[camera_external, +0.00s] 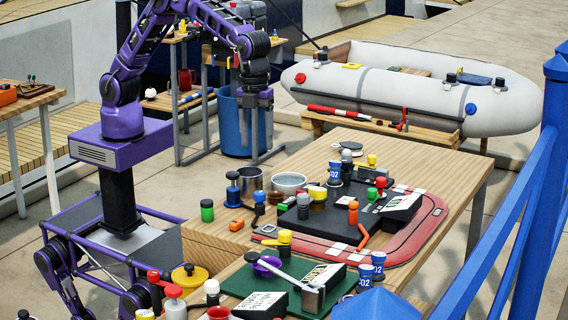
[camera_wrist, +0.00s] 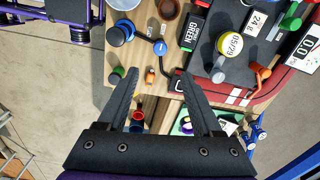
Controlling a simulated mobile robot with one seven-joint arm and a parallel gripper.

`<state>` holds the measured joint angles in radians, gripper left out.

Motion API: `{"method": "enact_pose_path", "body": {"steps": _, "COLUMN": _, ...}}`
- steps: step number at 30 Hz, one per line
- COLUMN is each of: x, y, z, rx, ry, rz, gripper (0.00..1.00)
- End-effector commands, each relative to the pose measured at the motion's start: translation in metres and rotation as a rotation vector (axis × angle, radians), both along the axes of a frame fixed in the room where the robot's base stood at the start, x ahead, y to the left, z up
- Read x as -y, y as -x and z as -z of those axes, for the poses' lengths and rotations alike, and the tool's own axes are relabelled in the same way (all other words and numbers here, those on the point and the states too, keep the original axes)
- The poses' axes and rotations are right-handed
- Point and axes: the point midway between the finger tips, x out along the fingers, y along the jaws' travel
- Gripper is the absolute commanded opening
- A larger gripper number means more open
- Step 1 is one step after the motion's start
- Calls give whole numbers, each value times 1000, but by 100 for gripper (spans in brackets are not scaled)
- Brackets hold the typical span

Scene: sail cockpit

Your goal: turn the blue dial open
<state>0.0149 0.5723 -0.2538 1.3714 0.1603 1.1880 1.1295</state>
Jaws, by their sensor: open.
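The other is a smaller black piece with a blue cap (camera_external: 259,196); in the wrist view the cap (camera_wrist: 160,47) shows a pale mark. My gripper (camera_external: 261,150) hangs in the air, pointing down, apart from both. In the wrist view my gripper (camera_wrist: 155,72) is open and empty, with the blue tops beyond its fingertips.
A black board (camera_external: 318,228) with several knobs lies right. A blue railing (camera_external: 522,180) borders the right.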

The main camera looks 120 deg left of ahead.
Motion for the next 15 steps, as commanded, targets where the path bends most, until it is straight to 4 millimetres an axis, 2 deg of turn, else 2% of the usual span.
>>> {"method": "enact_pose_path", "body": {"steps": 3, "x": 0, "y": 0, "z": 29, "rx": -5, "ry": -1, "rz": 0, "gripper": 67}}
{"method": "enact_pose_path", "body": {"steps": 15, "x": 0, "y": -3, "z": 110, "rx": -2, "ry": 0, "rz": -1, "gripper": 67}}
